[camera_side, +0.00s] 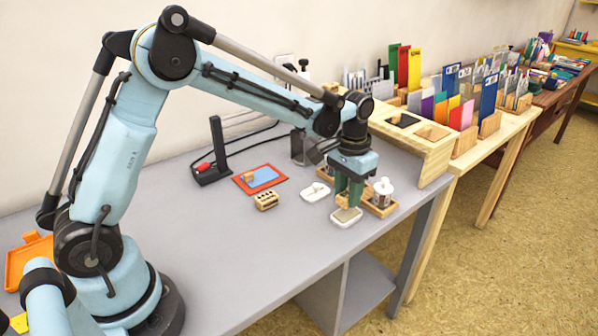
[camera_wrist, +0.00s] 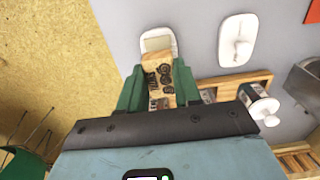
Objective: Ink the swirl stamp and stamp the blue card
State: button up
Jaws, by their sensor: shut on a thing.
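My gripper (camera_side: 348,198) points down with its green fingers over a white inkpad (camera_side: 346,219) near the table's front right edge. In the wrist view, my gripper (camera_wrist: 159,86) is shut on a wooden stamp block (camera_wrist: 160,68) with dark printed designs. The near end of the inkpad (camera_wrist: 157,32) shows just beyond the block. I cannot tell whether the stamp touches the pad. A blue card (camera_side: 264,176) lies in a red-orange frame (camera_side: 277,182) to the left, with a small wooden piece at its left side.
A white knobbed piece (camera_side: 315,192) lies left of the gripper. A wooden tray (camera_side: 381,211) holding a white-topped bottle (camera_side: 383,188) stands close on the right. A wooden block with holes (camera_side: 266,200) sits before the frame.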

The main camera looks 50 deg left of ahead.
jog(key=shift+r, duration=2.1)
jog(key=a+n, duration=0.4)
jog(key=a, duration=0.8)
jog(key=n, duration=0.5)
send_over(264, 176)
jog(key=shift+w+a+f, duration=0.1)
jog(key=shift+f, duration=3.2)
jog(key=shift+f, duration=0.55)
notch_tip(264, 176, up, 7)
